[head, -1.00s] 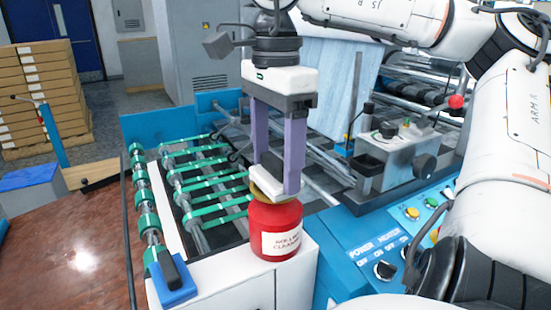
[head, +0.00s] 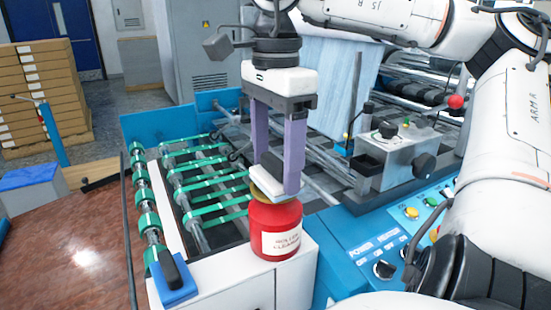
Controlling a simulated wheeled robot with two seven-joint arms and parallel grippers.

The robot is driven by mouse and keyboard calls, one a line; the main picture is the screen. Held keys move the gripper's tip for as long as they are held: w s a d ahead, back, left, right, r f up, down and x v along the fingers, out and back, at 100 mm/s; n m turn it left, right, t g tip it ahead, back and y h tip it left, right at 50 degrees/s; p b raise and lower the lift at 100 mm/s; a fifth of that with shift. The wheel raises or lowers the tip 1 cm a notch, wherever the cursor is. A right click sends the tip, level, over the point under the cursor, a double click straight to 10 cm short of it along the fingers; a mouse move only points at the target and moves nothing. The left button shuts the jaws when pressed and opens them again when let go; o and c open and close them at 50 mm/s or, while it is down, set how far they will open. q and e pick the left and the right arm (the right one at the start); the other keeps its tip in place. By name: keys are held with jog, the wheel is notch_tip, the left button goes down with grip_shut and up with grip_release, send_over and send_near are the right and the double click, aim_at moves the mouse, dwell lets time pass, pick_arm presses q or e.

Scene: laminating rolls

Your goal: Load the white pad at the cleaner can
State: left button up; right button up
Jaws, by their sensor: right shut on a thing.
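The red cleaner can (head: 275,222) stands upright on the white machine ledge, with a label that reads roller cleaner. My right gripper (head: 272,190) points down over the can's top. It is shut on the white pad (head: 264,183), which lies between the purple fingers. The pad is at the brassy top of the can and looks tilted; whether it presses on the top or hovers just above, I cannot tell. My left gripper is out of view.
A blue pad with a dark handle (head: 173,277) sits at the ledge's front left. Green-banded rollers (head: 205,178) lie left of the can. A blue control panel (head: 400,240) with knobs and buttons is at right. Stacked cartons (head: 40,100) stand far left.

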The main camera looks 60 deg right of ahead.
aim_at(275, 159)
jog(key=shift+r+p, duration=2.3)
jog(key=shift+r, duration=0.1)
jog(key=shift+r+p, duration=0.55)
jog(key=shift+r, duration=0.5)
jog(key=shift+s+f, duration=0.1)
